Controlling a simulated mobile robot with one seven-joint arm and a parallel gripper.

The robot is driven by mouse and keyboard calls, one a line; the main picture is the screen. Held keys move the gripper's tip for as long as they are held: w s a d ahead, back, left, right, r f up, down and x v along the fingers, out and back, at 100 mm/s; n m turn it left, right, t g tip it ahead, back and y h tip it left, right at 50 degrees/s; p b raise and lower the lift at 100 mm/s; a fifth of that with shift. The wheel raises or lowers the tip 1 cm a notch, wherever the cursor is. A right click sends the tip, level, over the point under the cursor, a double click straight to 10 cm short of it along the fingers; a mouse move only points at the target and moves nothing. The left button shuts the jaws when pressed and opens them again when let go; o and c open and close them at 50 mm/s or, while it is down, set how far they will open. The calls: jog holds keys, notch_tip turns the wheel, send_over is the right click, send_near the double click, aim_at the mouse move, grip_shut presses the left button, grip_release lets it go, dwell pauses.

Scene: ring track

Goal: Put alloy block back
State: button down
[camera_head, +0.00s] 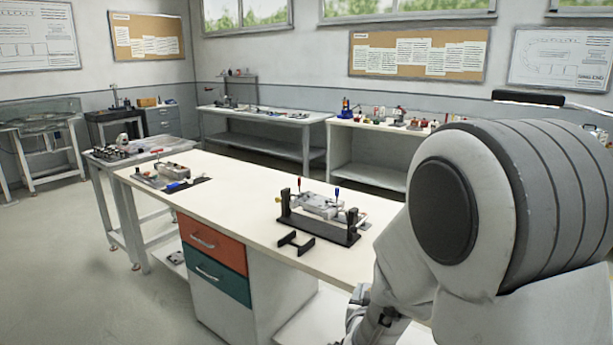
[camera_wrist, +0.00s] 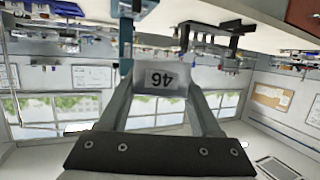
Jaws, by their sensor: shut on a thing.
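A grey alloy block (camera_wrist: 160,68) with a dark number label, which seems to read 46, is between the two fingers of my gripper (camera_wrist: 157,90) in the wrist view. My gripper is shut on it, and the label faces the wrist camera. In the head view my own arm covers the lower right, and the block cannot be made out there. The place the block belongs to cannot be told from these frames.
A long white workbench (camera_head: 230,200) holds a black fixture (camera_head: 318,222) with metal parts, a small black bracket (camera_head: 296,242) and another fixture (camera_head: 165,177). Below are a red drawer (camera_head: 212,243) and a teal drawer (camera_head: 220,277). Open floor lies at the left.

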notch_tip(320, 180, up, 8)
jog(key=p, duration=0.6)
jog(key=shift+f, duration=0.1)
jog(key=shift+w, duration=0.1)
